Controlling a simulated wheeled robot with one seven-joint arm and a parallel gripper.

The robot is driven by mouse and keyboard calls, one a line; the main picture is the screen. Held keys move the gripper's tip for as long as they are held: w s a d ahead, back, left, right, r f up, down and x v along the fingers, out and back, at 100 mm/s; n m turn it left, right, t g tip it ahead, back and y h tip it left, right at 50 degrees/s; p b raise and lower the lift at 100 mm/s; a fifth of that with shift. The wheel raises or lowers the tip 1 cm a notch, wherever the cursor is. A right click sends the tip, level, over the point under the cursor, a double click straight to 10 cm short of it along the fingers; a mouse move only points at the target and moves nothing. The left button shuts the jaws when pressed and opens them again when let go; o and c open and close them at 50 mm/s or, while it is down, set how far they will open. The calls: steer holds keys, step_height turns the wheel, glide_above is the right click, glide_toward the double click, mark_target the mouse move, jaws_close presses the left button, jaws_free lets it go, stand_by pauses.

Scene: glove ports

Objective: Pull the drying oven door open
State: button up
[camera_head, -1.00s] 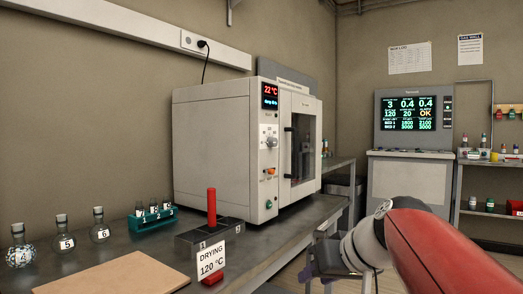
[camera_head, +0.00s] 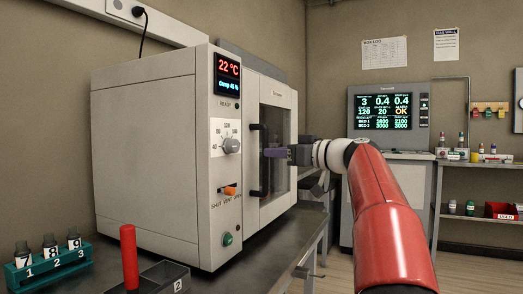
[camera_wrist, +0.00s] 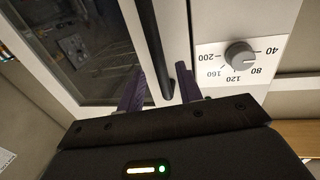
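The drying oven (camera_head: 150,150) stands on the bench at the left, and its windowed door (camera_head: 283,105) looks shut. My gripper (camera_head: 275,153) is level with the handle's middle. In the wrist view, the handle (camera_wrist: 152,45) runs between the two purple fingers of my gripper (camera_wrist: 159,88), with a gap visible on each side. The fingers are open and not closed on it.
The oven's dial (camera_head: 231,145) and orange vent lever (camera_head: 230,191) are on the panel left of the door. A red upright handle (camera_head: 129,258) and a teal vial rack (camera_head: 50,268) stand on the bench in front. A console (camera_head: 390,110) stands behind my arm.

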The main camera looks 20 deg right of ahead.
steer(key=p+x, duration=0.1)
steer(key=x, duration=0.3)
steer(key=shift+w+a, duration=0.15)
steer(key=shift+w, duration=0.2)
steer(key=shift+c, duration=0.2)
jaws_close()
